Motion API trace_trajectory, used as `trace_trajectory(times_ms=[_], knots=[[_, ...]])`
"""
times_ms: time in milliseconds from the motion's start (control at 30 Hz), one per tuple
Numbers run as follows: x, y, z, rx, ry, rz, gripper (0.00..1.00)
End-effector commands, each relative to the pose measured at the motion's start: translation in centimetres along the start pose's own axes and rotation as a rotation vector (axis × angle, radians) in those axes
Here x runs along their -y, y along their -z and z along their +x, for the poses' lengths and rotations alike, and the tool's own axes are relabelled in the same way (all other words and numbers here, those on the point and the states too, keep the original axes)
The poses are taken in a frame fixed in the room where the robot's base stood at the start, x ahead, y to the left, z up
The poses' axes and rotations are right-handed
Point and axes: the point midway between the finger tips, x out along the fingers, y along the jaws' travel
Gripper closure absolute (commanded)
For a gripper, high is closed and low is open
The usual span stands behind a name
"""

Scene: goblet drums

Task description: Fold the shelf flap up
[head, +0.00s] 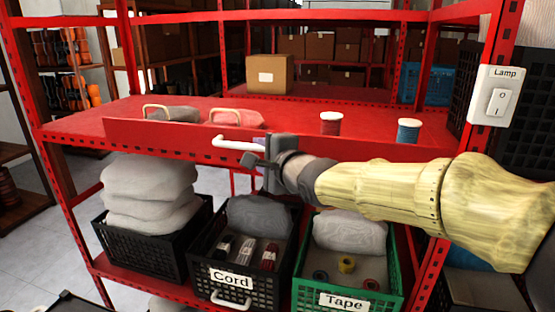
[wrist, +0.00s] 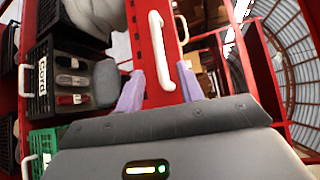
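The shelf flap (head: 170,136) is a long red panel along the front edge of the red shelf. Its face is toward me and looks roughly upright; its exact angle is unclear. A white bar handle (head: 238,144) is on it. My gripper (head: 262,150) is at the flap, by the right end of the handle. In the wrist view, the two pale purple fingers (wrist: 160,92) stand apart, with the flap (wrist: 148,60) and handle (wrist: 170,52) between them. Whether they touch the flap is unclear. My arm hides the flap's right part.
Below stand the Cord crate (head: 232,282) and green Tape crate (head: 345,300). A lamp switch (head: 498,102) is on the right post.

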Motion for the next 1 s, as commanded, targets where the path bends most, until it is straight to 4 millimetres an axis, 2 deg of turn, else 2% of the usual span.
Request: trace_trajectory(times_ms=[1000], knots=[[-0.1, 0.2, -4.6, -0.003, -0.001, 0.004, 0.62]])
